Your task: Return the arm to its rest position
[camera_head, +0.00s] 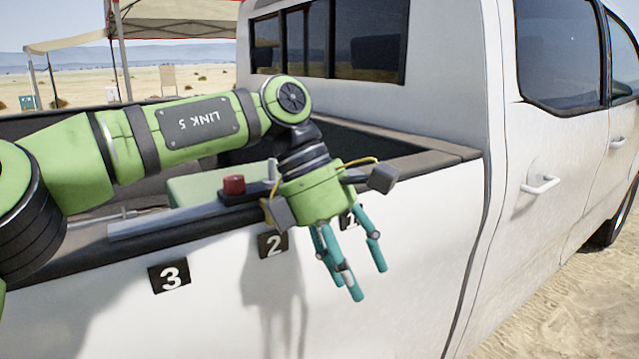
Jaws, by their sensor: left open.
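My left arm comes in from the left, its green link marked "LINK 5" reaching over the side of a white pickup truck (400,240). My left gripper (362,280) hangs at the end of it with teal fingers pointing down. The fingers are spread apart and nothing shows between them. The gripper is in front of the truck bed's side wall, and it partly covers the marker plate numbered 1 (349,219). My right gripper is not in view.
A red object (233,184) is by the bed rail, near a pale green surface (195,190), partly hidden by my arm. A canopy (170,18) stands behind. Sand lies at lower right.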

